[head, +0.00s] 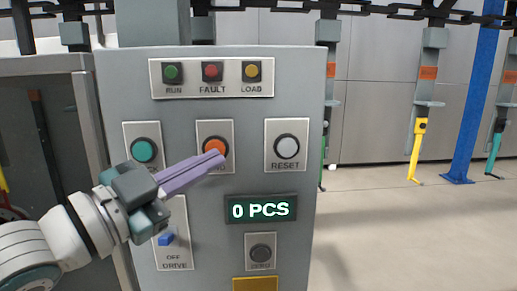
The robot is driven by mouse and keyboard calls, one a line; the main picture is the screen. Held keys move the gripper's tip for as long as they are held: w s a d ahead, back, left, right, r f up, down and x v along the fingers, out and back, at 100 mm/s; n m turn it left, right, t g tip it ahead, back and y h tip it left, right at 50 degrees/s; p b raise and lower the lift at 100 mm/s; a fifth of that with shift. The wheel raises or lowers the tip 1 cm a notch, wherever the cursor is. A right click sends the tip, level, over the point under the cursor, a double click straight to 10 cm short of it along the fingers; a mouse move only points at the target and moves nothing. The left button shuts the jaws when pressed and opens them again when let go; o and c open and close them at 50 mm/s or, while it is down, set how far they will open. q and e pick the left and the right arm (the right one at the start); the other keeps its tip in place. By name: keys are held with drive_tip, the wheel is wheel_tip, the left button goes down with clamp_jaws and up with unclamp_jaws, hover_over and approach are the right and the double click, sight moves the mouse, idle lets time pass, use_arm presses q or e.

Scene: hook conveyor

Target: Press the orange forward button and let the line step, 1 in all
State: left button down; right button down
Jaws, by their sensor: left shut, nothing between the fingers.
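The orange button (215,146) sits in the middle of the upper button row on the grey control panel (211,115). Its label is mostly hidden behind my fingers. My left gripper (222,158) comes in from the lower left with its purple fingers together and empty. The fingertips overlap the lower part of the orange button in the picture; I cannot tell whether they touch it. The counter display (260,209) reads 0 PCS. My right gripper is not in view.
A teal button (144,150) is left of the orange one and a white RESET button (287,146) right of it. Green, red and yellow lamps line the top. A blue DRIVE switch (166,239) is below. Hooks hang from an overhead chain (405,11); open floor lies right.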

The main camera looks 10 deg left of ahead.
use_arm(q)
drive_tip(key=shift+w, duration=0.1)
drive_tip(key=shift+w+a+b, duration=0.15)
drive_tip(key=shift+w+b, duration=0.15)
